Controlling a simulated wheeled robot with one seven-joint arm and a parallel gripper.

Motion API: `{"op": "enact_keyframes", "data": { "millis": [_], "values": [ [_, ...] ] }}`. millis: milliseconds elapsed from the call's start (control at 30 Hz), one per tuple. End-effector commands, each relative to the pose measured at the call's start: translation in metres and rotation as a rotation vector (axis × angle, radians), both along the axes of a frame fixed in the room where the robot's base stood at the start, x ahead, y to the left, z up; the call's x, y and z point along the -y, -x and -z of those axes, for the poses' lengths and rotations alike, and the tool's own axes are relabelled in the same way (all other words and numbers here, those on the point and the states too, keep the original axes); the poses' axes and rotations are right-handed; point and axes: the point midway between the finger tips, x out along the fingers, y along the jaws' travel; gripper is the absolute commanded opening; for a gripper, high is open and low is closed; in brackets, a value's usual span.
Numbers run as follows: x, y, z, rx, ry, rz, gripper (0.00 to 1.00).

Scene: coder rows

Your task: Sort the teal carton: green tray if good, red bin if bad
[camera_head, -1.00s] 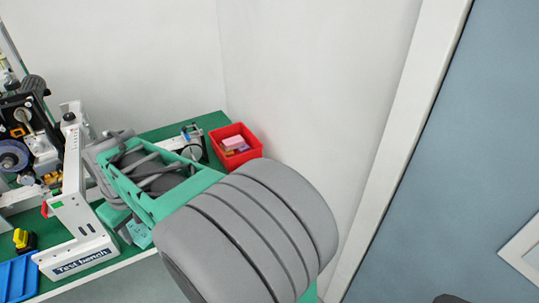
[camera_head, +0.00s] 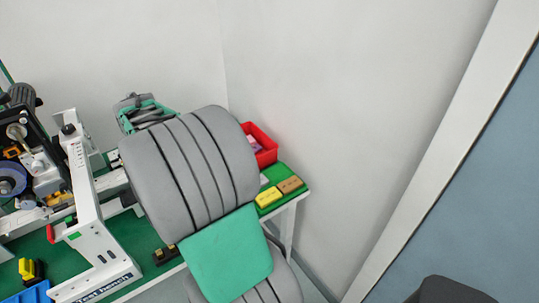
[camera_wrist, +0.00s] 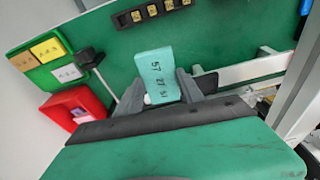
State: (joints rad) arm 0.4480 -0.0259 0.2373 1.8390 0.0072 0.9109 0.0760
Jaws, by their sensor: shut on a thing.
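The teal carton (camera_wrist: 153,66) is between the two grey fingers of my gripper (camera_wrist: 161,84) in the wrist view, with dark printed digits on its facing side. My gripper is shut on it, above the green table top. The red bin (camera_wrist: 58,112) is to the left in the wrist view, with a pink and a purple item inside. The green tray (camera_wrist: 42,77) is at the upper left, holding yellow, white and tan cartons.
A white test bench frame (camera_head: 95,235) with machinery stands on the table at left. A blue tray (camera_head: 28,296) and a yellow-black item (camera_head: 30,269) are at the lower left. A dark holder with yellow tags (camera_wrist: 150,12) lies on the table. A wall stands close behind the bin.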

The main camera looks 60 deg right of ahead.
Motion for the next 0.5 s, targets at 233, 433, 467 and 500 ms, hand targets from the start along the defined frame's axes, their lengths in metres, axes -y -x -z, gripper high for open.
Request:
{"op": "enact_keyframes", "data": {
  "millis": [233,433,467,500],
  "values": [
    [0.158,0.022,0.035,-0.014,-0.008,0.592,0.25],
    [0.273,0.085,0.077,-0.013,0.001,1.06,0.25],
    [0.287,0.096,0.084,-0.013,0.002,1.121,0.25],
    [0.303,0.11,0.092,-0.013,0.005,1.196,0.25]
  ]
}}
